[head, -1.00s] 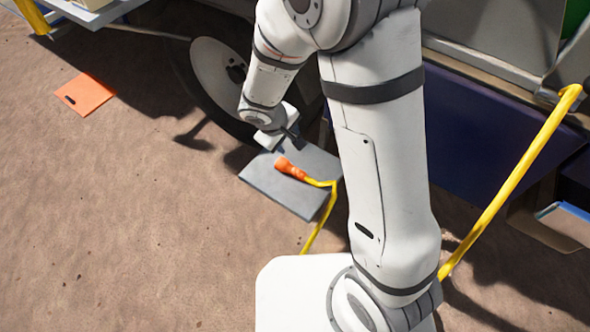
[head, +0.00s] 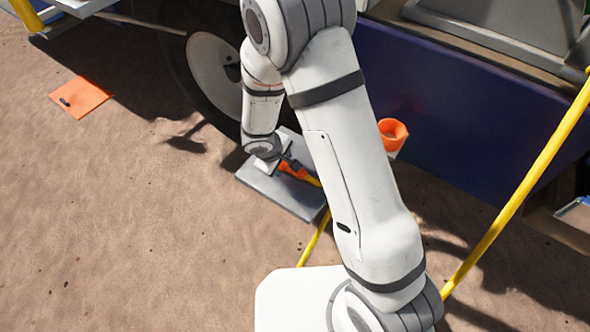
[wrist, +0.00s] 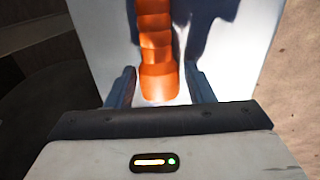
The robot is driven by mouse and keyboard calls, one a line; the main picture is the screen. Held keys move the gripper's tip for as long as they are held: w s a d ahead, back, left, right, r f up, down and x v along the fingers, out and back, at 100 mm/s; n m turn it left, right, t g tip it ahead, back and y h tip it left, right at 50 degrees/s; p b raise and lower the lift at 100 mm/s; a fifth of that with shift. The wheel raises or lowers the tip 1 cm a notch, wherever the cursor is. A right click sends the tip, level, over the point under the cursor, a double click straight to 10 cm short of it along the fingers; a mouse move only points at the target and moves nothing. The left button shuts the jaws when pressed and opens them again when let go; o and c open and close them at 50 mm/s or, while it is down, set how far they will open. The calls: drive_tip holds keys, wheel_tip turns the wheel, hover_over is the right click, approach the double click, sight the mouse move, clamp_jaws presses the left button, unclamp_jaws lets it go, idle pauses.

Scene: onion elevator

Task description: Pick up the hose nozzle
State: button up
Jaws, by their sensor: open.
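The orange hose nozzle (head: 292,169) lies on a grey slab (head: 262,187) on the ground beside the wheel. Its yellow hose (head: 316,238) runs off the slab toward my base. My gripper (head: 288,162) is low over the slab and hides part of the nozzle in the head view. In the wrist view my gripper (wrist: 161,88) is open, with one finger on each side of the wide end of the nozzle (wrist: 158,75). Whether the fingers touch it cannot be told.
A vehicle wheel (head: 213,75) stands just behind the slab. A dark blue side panel (head: 455,125) and an orange cup-like holder (head: 393,133) are to the right. A yellow bar (head: 520,190) slants at far right. An orange plate (head: 79,97) lies left. Open dirt is at front left.

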drive_tip(key=c, duration=0.9)
